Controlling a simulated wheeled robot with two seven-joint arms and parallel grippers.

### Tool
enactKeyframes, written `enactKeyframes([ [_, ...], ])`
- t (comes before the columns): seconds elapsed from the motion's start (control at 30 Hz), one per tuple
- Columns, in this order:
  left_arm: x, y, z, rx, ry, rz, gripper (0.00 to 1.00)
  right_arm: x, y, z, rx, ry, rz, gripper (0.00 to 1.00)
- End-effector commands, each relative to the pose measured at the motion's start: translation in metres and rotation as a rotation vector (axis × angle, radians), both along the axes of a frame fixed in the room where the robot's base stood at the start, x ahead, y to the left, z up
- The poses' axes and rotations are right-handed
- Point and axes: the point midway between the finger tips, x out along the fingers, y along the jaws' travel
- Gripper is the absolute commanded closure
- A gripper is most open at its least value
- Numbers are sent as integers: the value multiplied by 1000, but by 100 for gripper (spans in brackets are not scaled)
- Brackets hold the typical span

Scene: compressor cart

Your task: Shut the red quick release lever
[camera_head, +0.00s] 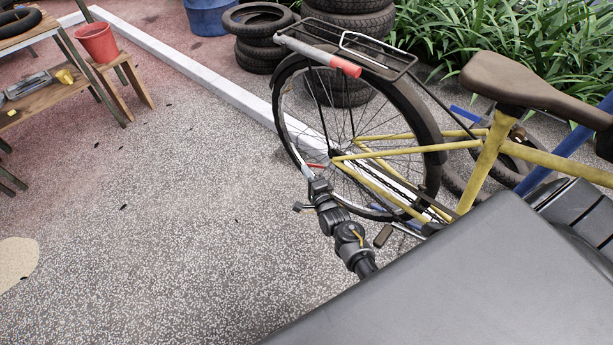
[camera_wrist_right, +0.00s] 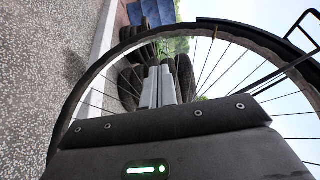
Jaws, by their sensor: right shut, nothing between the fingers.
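The red quick release lever (camera_head: 317,166) shows as a small thin red piece beside the hub of the bicycle's rear wheel (camera_head: 277,103) in the head view. My right gripper (camera_head: 308,172) is shut and empty, just below and left of the lever. I cannot tell whether it touches the lever. In the right wrist view its two fingers (camera_wrist_right: 160,86) are together in front of the wheel's spokes, and the lever cannot be made out there. My left gripper is not in view.
The yellow bicycle frame (camera_head: 490,163) and its rear rack (camera_head: 352,48) are close to my right arm. Stacked tyres (camera_head: 258,42) stand behind the wheel. A wooden bench (camera_head: 40,97) and red bucket (camera_head: 96,42) are at the left.

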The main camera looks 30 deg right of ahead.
Motion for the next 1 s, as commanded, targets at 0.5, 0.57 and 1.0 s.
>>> enactKeyframes([
  [0.5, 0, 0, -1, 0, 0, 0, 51, 25, -10, 0, 1, 0, -3, 100],
  [0.57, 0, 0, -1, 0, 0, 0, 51, 25, -10, 0, 1, 1, -3, 100],
  [1.0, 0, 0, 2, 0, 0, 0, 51, -6, -7, -1, 0, 3, -4, 100],
])
